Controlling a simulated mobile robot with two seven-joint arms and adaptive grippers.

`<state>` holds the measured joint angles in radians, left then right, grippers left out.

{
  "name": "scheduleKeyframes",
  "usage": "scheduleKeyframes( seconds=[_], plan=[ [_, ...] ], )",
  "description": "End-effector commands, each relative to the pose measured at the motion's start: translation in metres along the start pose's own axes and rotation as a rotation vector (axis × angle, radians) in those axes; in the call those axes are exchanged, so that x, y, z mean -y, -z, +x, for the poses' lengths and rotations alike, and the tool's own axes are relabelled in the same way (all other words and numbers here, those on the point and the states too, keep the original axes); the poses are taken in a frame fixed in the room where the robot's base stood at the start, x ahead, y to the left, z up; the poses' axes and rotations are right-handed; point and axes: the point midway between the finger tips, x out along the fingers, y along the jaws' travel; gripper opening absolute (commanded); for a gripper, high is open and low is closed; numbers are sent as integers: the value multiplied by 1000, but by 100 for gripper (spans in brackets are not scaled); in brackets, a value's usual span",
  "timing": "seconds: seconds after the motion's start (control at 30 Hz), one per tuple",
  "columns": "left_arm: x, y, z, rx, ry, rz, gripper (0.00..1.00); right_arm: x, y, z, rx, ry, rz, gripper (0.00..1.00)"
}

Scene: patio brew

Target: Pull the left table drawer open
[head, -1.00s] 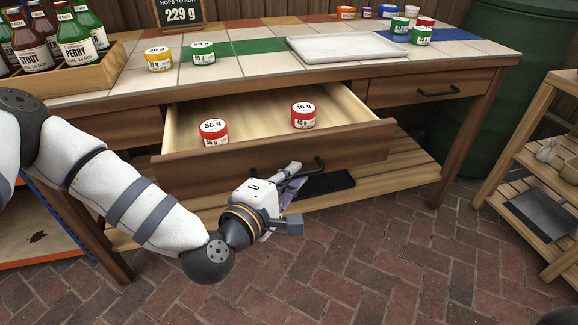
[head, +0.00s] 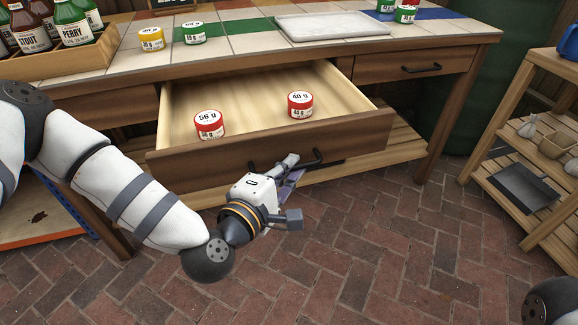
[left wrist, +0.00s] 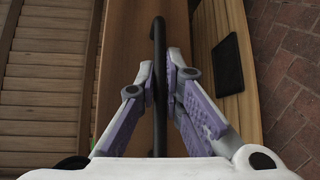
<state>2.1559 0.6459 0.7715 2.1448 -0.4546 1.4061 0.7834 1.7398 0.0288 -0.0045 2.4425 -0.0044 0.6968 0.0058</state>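The left table drawer (head: 215,160) stands well out from under the tiled table, its inside in plain view. Two red jars stand in it: one marked 56 g (head: 209,125) and one marked 40 g (head: 300,105). My left gripper (head: 290,166) is at the drawer front. In the left wrist view the dark bar handle (left wrist: 159,30) runs between its two purple-padded fingers (left wrist: 160,75), which are closed in on it. The handle's end also shows in the head view (head: 318,158). My right gripper is out of view.
The right drawer (head: 410,68) is shut. A bottle crate (head: 75,60), a yellow jar (head: 151,39), a green-labelled jar (head: 194,33) and a white tray (head: 330,27) stand on the table. A wooden shelf rack (head: 500,160) stands at the right. Brick floor before the table is clear.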

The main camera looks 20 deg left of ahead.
Motion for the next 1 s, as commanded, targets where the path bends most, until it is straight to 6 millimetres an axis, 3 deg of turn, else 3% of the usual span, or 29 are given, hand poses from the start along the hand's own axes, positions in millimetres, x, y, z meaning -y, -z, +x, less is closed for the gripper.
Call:
scheduleKeyframes(
  seconds=[0.03,0.1,0.37,0.47,0.7,1.0],
  plan=[
    [-1,0,0,-1,-2,-1,19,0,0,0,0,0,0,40],
    [-1,0,0,-1,-2,0,29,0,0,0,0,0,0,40],
    [0,0,-1,0,0,0,29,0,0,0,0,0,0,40],
    [0,0,-13,0,1,0,29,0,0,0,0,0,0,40],
    [0,0,-62,-1,2,-1,29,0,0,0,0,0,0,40],
    [0,0,-75,-1,-1,0,29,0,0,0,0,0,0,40]
  ],
)
